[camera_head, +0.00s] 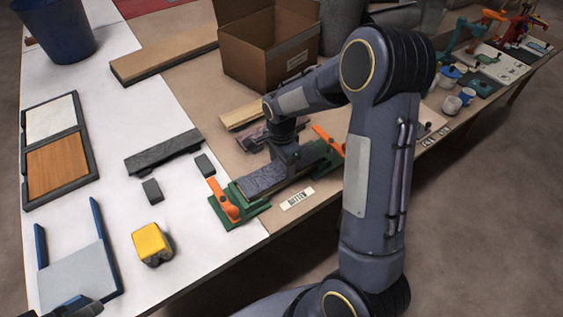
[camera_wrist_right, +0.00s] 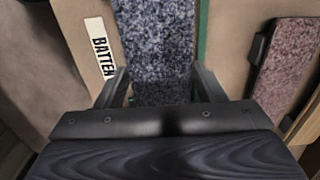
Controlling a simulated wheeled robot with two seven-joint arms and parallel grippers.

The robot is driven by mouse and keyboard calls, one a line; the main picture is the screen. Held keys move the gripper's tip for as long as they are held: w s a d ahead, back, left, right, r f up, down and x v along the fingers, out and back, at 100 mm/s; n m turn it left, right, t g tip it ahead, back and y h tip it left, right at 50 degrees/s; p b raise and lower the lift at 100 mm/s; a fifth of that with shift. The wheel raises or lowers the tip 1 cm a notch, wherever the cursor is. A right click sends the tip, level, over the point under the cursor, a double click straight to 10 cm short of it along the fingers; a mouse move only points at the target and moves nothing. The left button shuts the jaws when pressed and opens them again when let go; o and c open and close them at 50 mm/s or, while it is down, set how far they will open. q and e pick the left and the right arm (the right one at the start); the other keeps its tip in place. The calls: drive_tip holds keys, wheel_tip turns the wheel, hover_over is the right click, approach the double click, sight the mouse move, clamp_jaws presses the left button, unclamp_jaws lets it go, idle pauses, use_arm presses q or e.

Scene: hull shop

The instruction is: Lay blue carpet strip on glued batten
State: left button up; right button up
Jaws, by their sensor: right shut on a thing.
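The blue carpet strip (camera_head: 262,181) is speckled blue-grey and lies lengthwise over the green fixture (camera_head: 257,208) with an orange clamp (camera_head: 223,199) at the left end and another orange clamp (camera_head: 328,140) at the right end. My right gripper (camera_head: 287,163) is above it, shut on the strip. In the right wrist view the strip (camera_wrist_right: 158,45) runs between the two fingers (camera_wrist_right: 160,88). The batten under it is hidden, as is any glue; I cannot tell whether the strip touches it. A dark part at the bottom left looks like my left gripper (camera_head: 80,307); its fingers are unclear.
A "BATTEN" label (camera_head: 297,199) lies in front of the fixture. A pinkish strip (camera_wrist_right: 288,62) lies behind it. A cardboard box (camera_head: 262,50) stands further back. A dark bar (camera_head: 163,152), small dark blocks and a yellow block (camera_head: 150,243) lie to the left.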

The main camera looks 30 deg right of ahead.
drive_tip(key=shift+f, duration=0.35)
idle(0.5)
drive_tip(key=o, duration=1.1)
drive_tip(key=shift+c, duration=0.2)
drive_tip(key=shift+r+p, duration=2.5)
drive_tip(key=shift+r, duration=1.05)
